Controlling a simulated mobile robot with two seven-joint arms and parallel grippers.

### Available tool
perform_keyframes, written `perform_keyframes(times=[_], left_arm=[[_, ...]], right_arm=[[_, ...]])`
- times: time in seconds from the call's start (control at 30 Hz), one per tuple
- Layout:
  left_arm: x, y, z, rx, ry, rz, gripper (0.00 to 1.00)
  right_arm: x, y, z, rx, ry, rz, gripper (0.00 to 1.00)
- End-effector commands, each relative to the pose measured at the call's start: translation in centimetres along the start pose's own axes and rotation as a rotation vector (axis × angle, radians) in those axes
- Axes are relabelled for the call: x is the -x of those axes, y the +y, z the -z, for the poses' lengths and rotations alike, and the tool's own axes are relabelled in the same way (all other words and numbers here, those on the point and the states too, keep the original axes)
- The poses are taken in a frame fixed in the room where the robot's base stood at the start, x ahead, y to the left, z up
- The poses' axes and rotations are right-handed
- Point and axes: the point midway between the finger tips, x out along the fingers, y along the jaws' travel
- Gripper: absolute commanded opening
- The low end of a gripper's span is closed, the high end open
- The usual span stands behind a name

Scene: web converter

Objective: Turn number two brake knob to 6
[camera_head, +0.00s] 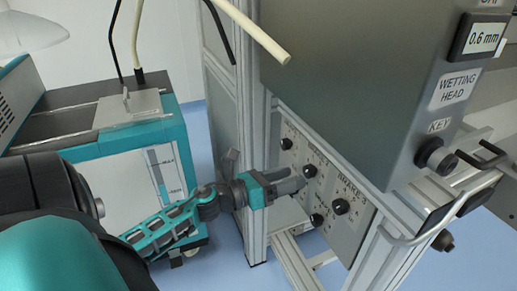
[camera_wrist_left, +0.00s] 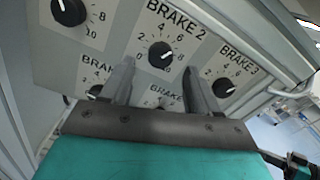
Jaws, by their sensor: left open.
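The number two brake knob (camera_wrist_left: 161,55) is a round black knob with a white pointer line, under the label BRAKE 2 on a light grey panel (camera_wrist_left: 112,22) in the left wrist view. Numbers ring its dial; I cannot read the exact setting. My left gripper (camera_wrist_left: 157,80) is open, its two fingers apart and pointing at the panel, one toward each side of this knob. The knob shows between them, not gripped. In the head view my left gripper (camera_head: 298,182) is close to the panel, with the knob (camera_head: 309,170) just past its tips. My right gripper is not in view.
The BRAKE 3 knob (camera_wrist_left: 223,87) is close by the right finger. Another knob (camera_wrist_left: 69,11) is at upper left, and more are partly hidden below by the fingers. In the head view a large grey cabinet (camera_head: 350,90) overhangs the panel, and a teal-and-white unit (camera_head: 130,150) stands left.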

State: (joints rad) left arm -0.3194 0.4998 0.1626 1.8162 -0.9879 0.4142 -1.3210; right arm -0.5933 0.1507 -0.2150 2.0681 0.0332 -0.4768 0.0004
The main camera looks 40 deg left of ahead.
Motion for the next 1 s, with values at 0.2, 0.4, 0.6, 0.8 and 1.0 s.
perform_keyframes(times=[0.2,0.4,0.6,0.8,1.0], left_arm=[[4.7,0.0,0.1,0.002,0.002,-0.003,0.60],[7.7,0.0,0.1,0.001,0.001,-0.002,0.60],[8.8,0.0,0.0,0.000,0.000,0.001,0.60],[8.9,0.0,0.0,-0.001,0.000,0.001,0.60],[8.8,0.0,0.0,-0.001,0.000,0.001,0.60]], right_arm=[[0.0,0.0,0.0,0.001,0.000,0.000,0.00],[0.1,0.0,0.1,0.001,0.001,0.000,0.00],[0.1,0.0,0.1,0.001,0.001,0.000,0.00],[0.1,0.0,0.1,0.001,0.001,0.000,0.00],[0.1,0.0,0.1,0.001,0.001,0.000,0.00]])
